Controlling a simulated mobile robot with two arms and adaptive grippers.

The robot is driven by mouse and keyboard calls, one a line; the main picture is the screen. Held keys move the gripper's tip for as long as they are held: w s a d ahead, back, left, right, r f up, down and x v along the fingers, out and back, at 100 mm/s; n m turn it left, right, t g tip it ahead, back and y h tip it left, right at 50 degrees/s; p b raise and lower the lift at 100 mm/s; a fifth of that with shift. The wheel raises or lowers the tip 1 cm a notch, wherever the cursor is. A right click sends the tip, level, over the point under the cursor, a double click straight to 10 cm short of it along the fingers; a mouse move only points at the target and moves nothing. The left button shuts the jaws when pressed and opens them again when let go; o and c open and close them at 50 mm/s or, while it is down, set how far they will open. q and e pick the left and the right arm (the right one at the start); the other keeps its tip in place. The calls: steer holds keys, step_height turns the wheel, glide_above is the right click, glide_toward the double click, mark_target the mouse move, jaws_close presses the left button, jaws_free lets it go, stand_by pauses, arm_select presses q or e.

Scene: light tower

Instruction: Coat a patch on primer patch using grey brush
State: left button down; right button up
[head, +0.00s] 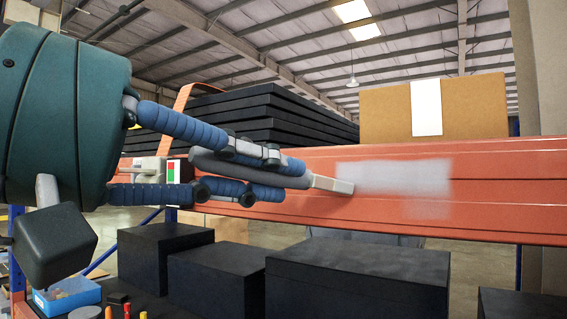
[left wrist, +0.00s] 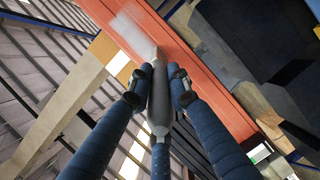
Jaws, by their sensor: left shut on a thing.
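The primer patch is a pale, soft-edged area (head: 393,183) on the orange beam (head: 500,190). It also shows in the left wrist view (left wrist: 127,30). My left gripper (head: 280,172) is shut on the grey brush (head: 318,181), which points to the right. The brush lies between the blue padded fingers in the left wrist view (left wrist: 159,100). Its light tip is at the left edge of the pale patch; I cannot tell whether it touches the beam. My right gripper is not in view.
A cardboard box (head: 465,108) with a white label and stacked black panels (head: 265,112) stand above the beam. Black boxes (head: 360,275) stand below it. A blue bin (head: 68,295) is at the lower left. The space in front of the beam's right part is clear.

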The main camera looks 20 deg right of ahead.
arm_select(q)
steer(key=shift+w+a, duration=0.3)
steer(key=shift+w, duration=0.1)
steer(key=shift+s+r+p, duration=0.1)
steer(key=shift+r+p, duration=0.35)
steer(key=shift+r, duration=0.1)
steer(key=shift+s+d+f, duration=0.1)
steer(key=shift+s+d, duration=0.35)
steer(key=shift+s, duration=0.05)
steer(key=s+d+b, duration=0.3)
steer(key=s+d, duration=0.3)
steer(key=s, duration=0.2)
steer(key=shift+s+d, duration=0.25)
steer(key=shift+s, duration=0.05)
